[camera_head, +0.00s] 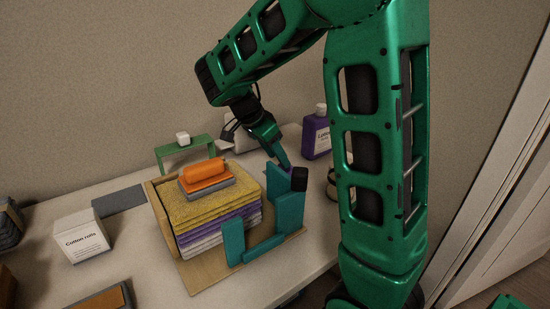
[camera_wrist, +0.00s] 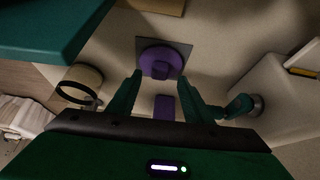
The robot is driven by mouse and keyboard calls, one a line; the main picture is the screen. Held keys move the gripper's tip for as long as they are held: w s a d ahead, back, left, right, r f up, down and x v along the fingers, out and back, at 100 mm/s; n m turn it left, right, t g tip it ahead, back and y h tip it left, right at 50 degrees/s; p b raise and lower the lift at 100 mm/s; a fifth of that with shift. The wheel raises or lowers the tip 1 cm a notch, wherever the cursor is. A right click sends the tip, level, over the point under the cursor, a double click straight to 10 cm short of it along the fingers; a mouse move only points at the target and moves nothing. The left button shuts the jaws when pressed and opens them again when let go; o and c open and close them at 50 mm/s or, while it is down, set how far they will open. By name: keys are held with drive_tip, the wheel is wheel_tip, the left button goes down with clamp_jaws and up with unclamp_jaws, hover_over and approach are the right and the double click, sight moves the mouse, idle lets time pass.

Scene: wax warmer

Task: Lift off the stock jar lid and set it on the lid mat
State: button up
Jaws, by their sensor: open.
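A round purple lid (camera_wrist: 153,54) with a block-shaped knob shows in the wrist view, on a dark grey square mat (camera_wrist: 183,47). It appears to lie flat there, with nothing visible between them. My gripper (camera_wrist: 160,80) is open, its two green fingers apart and empty, with the lid beyond the fingertips. A smaller purple piece (camera_wrist: 165,107) shows between the fingers; I cannot tell what it is. A cream round jar (camera_wrist: 84,75) with a black ring stands at the left. In the head view my gripper (camera_head: 282,158) is behind the teal panels; lid and mat are hidden.
Teal panels (camera_head: 289,212) and a wooden holder with stacked cloths (camera_head: 215,212) and an orange roll (camera_head: 204,170) stand close by. A purple lotion bottle (camera_head: 316,138) stands behind. A cotton box (camera_head: 81,240) is at left. The table front between them is partly clear.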

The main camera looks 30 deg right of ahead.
drive_tip(key=shift+v, duration=1.9)
drive_tip(key=v, duration=1)
drive_tip(key=shift+a+r, duration=0.15)
drive_tip(key=shift+r, duration=0.15)
